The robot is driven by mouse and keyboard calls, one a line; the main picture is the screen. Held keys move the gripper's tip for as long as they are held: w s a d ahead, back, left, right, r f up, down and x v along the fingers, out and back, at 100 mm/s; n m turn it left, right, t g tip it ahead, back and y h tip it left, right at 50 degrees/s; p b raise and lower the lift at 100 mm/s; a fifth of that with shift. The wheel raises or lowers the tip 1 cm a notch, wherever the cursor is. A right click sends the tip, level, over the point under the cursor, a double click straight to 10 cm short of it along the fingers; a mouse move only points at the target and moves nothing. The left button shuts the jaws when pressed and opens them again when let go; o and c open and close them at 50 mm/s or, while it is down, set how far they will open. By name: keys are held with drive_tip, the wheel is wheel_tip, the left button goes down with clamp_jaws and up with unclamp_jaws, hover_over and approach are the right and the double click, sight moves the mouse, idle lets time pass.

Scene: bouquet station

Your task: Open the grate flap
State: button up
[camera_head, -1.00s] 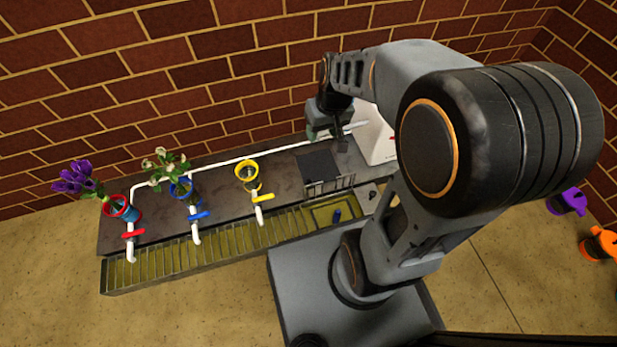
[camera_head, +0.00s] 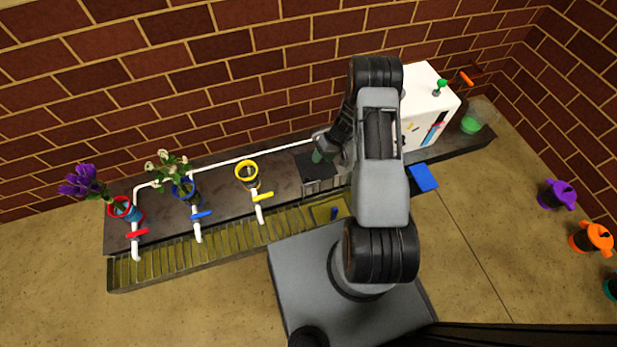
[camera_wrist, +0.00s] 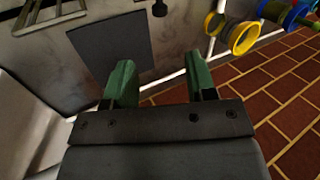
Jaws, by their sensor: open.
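A metal barred frame, which looks like the grate flap (camera_wrist: 45,14), is at the upper left of the wrist view, cut off by the edge. Beside it a dark square plate (camera_wrist: 108,45) lies flat on the counter; it also shows in the head view (camera_head: 308,171). My gripper (camera_wrist: 160,82) is open, its two green fingers apart with nothing between them. In the head view my gripper (camera_head: 319,152) is above the dark plate, apart from the barred frame. My arm partly hides the frame there, and I cannot tell how far it is tilted.
Red, blue and yellow pots (camera_head: 247,174) with a white pipe and valves stand left on the counter. A slatted trough (camera_head: 220,232) runs along the front. A white box (camera_head: 425,105) stands to the right. A dark knob (camera_wrist: 159,8) is near the plate.

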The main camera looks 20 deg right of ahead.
sight(308, 179)
drive_tip(key=b+x, duration=0.4)
drive_tip(key=x, duration=0.9)
drive_tip(key=shift+c, duration=0.3)
clamp_jaws()
drive_tip(key=shift+s, duration=0.15)
